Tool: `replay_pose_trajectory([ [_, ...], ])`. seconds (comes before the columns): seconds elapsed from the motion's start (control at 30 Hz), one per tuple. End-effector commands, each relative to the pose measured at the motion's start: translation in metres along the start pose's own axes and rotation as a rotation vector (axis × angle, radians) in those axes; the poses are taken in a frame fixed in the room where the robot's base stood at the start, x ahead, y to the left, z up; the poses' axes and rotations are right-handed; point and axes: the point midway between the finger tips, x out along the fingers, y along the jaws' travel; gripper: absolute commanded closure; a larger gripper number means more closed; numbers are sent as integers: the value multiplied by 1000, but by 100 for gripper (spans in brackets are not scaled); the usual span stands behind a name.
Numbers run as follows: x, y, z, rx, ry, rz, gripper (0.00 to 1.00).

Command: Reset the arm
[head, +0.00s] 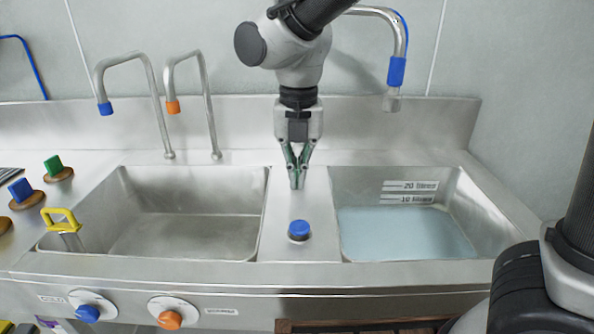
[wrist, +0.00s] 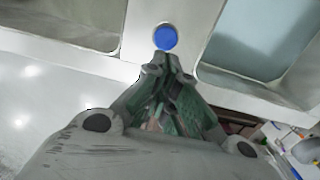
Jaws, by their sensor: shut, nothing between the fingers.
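My gripper (head: 297,184) points down above the steel divider between the two sink basins. Its fingers are closed together with nothing between them. It also shows in the wrist view (wrist: 155,68), shut. A blue round button (head: 299,229) sits on the divider, nearer the front than the fingertips in the head view. The button also shows in the wrist view (wrist: 165,37), just beyond the fingertips and apart from them. My arm comes down from the top of the head view.
The left basin (head: 185,215) looks empty, with a yellow handle (head: 62,220) at its left edge. The right basin (head: 405,225) holds bluish water with level marks. Two taps (head: 148,100) stand behind left; a blue-banded spout (head: 396,70) hangs behind right. Blue and orange knobs (head: 170,318) line the front.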

Motion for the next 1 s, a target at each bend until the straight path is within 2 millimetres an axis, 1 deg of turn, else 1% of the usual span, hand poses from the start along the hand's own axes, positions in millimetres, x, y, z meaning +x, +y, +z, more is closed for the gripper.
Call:
replay_pose_trajectory([
  [0.07,0,0,0,15,0,0,100],
  [0.13,0,0,0,72,0,0,100],
  [0.17,0,0,0,115,0,0,100],
  [0.23,0,0,0,265,0,0,100],
  [0.27,2,-1,-1,347,2,-4,100],
  [0.37,12,-14,-10,676,10,-35,100],
  [0.4,12,-21,-14,820,9,-41,100],
  [0.47,9,-39,-17,1054,5,-40,100],
  [0.5,6,-54,-18,1223,2,-34,100],
  [0.57,-1,-84,-17,1491,-1,-18,100],
  [0.6,-7,-107,-17,1681,-1,1,100],
  [0.67,-15,-147,-18,1984,3,40,100],
  [0.7,-22,-177,-21,2196,10,77,100],
  [0.77,-29,-218,-30,2460,22,138,100],
  [0.8,-33,-242,-37,2604,30,183,100],
  [0.9,-41,-291,-56,2825,37,305,100],
  [1.0,-50,-324,-72,2940,22,421,100],
])
